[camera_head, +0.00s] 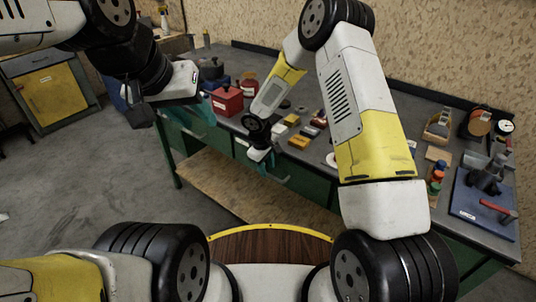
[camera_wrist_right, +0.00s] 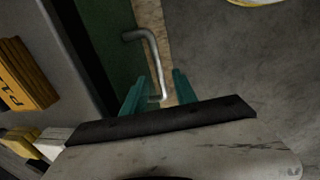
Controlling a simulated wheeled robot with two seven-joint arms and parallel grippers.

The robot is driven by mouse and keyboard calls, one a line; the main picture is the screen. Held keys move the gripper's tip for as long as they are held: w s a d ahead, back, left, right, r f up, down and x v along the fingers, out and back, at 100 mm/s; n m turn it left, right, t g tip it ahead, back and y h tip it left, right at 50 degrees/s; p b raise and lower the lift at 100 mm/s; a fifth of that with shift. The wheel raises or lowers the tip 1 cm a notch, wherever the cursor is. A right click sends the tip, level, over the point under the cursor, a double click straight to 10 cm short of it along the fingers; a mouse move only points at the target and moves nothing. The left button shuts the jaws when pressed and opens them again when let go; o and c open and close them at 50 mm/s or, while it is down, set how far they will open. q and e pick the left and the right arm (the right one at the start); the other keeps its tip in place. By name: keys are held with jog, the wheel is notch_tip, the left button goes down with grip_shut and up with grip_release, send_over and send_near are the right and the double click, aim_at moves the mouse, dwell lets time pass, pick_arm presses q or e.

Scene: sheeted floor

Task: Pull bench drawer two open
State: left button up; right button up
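The grey-topped bench has green drawer fronts under its top edge. A green drawer front (camera_wrist_right: 103,35) with a bent metal bar handle (camera_wrist_right: 151,50) fills the upper left of the right wrist view. My right gripper (camera_head: 266,162) is at the bench's front edge in the head view. In the right wrist view its teal fingers (camera_wrist_right: 158,92) are apart, with the handle between them and a gap visible on the right side. No drawer number is readable. My left gripper (camera_head: 192,112) hangs before the bench's left end, its teal fingers apart and empty.
The bench top holds a red box (camera_head: 227,101), several small coloured blocks, a blue board (camera_head: 484,205) with a clamp-like tool, and a wooden holder (camera_head: 438,127). A wooden lower shelf (camera_head: 235,185) runs below. Clear grey floor (camera_head: 110,180) lies left of the bench.

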jog(key=shift+w+d+f, duration=0.1)
jog(key=shift+w+f, duration=0.05)
jog(key=shift+f, duration=0.45)
jog(key=shift+w+d+f, duration=0.1)
jog(key=shift+f, duration=0.5)
grip_shut()
dwell(0.6)
